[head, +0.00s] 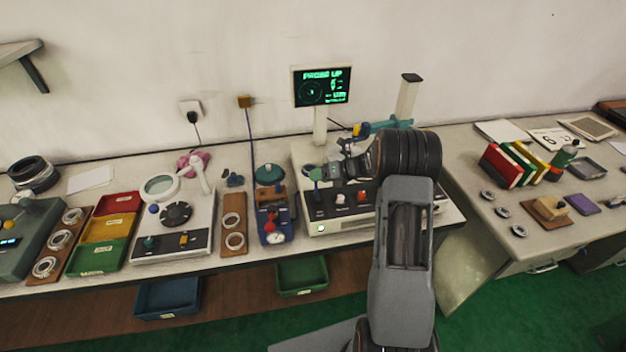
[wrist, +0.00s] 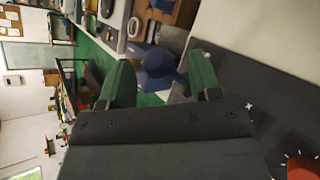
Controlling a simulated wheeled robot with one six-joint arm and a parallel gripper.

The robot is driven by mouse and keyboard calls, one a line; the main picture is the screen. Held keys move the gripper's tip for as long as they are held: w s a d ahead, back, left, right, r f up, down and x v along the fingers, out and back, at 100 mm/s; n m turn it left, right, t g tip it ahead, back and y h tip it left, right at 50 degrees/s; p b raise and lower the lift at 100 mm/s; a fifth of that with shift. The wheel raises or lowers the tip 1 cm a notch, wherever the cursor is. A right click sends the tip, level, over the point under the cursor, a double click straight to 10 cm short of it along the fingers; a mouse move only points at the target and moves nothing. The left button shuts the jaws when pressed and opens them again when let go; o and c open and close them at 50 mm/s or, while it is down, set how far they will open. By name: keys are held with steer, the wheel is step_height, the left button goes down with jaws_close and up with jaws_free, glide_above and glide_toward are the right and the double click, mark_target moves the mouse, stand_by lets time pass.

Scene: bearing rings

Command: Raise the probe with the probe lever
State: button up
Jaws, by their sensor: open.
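The measuring machine (head: 335,228) is a pale box with a dark front panel, small knobs and a lit green button. Its screen (head: 322,87) shows green text that seems to read PROBE UP. My gripper (head: 326,172) is over the machine's left part, with its fingers apart. In the wrist view its two green fingers (wrist: 160,82) are open with nothing clasped. A dark blue rounded part (wrist: 160,68) shows beyond and between them; I cannot tell whether it is the probe lever. My wrist and forearm hide much of the machine, including the probe.
A blue gauge stand (head: 272,228) with a red knob stands close left of the machine. A pale column (head: 407,97) with a teal arm (head: 390,124) rises behind my wrist. Coloured trays (head: 108,228) lie farther left. Loose rings (head: 502,212) lie on the right bench.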

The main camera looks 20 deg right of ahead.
steer(key=b+v, duration=0.1)
steer(key=v, duration=0.8)
steer(key=shift+s+d+r, duration=0.15)
steer(key=shift+s+d, duration=0.05)
steer(key=shift+d, duration=0.1)
stand_by(0.4)
steer(key=s+a+f+n+g+h, duration=0.25)
steer(key=s+n+g, duration=0.25)
steer(key=s+n, duration=0.8)
steer(key=s+a+r+n+t+h, duration=0.2)
steer(key=s+a+r+n+h, duration=0.5)
steer(key=n, duration=1.4)
steer(key=shift+s+a+r+t, duration=0.4)
steer(key=shift+s+a+r, duration=1.6)
steer(key=shift+s+r, duration=0.55)
steer(key=shift+w+r, duration=0.15)
steer(key=shift+c, duration=0.5)
